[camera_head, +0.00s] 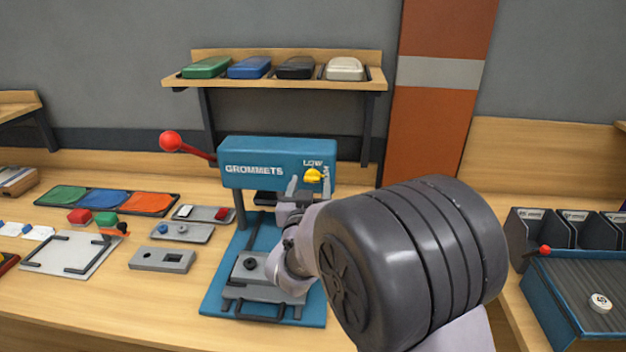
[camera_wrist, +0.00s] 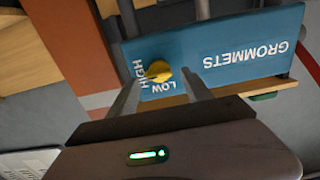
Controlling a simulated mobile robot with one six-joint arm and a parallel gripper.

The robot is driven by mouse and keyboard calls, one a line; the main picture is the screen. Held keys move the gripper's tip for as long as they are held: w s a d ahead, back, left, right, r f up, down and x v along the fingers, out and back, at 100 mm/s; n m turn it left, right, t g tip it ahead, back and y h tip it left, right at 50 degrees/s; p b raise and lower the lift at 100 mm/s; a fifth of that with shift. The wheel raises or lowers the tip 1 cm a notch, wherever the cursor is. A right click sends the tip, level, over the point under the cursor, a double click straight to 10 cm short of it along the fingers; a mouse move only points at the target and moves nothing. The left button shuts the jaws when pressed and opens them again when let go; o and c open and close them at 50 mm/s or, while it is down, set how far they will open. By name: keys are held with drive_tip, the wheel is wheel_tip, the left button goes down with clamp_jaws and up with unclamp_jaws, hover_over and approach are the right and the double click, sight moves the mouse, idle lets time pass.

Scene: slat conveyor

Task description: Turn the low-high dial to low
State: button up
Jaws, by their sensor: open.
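The yellow low-high dial (camera_head: 313,175) is on the front of the blue grommet press head (camera_head: 252,153), with LOW printed above it. In the wrist view the dial (camera_wrist: 160,71) has its narrow end towards HIGH. My gripper (camera_head: 309,184) is open in front of the press head. In the wrist view the fingers of my gripper (camera_wrist: 160,78) reach up on either side of the dial, with a gap on both sides. Whether the fingertips are level with the dial in depth I cannot tell.
A lever with a red ball (camera_head: 171,141) sticks out left of the press head. The press base (camera_head: 212,303) stands below on the wooden bench. A shelf (camera_head: 284,83) with several coloured cases is above. Trays and small parts lie on the left; a blue machine (camera_head: 545,305) stands right.

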drive_tip(key=shift+w, duration=0.95)
clamp_jaws()
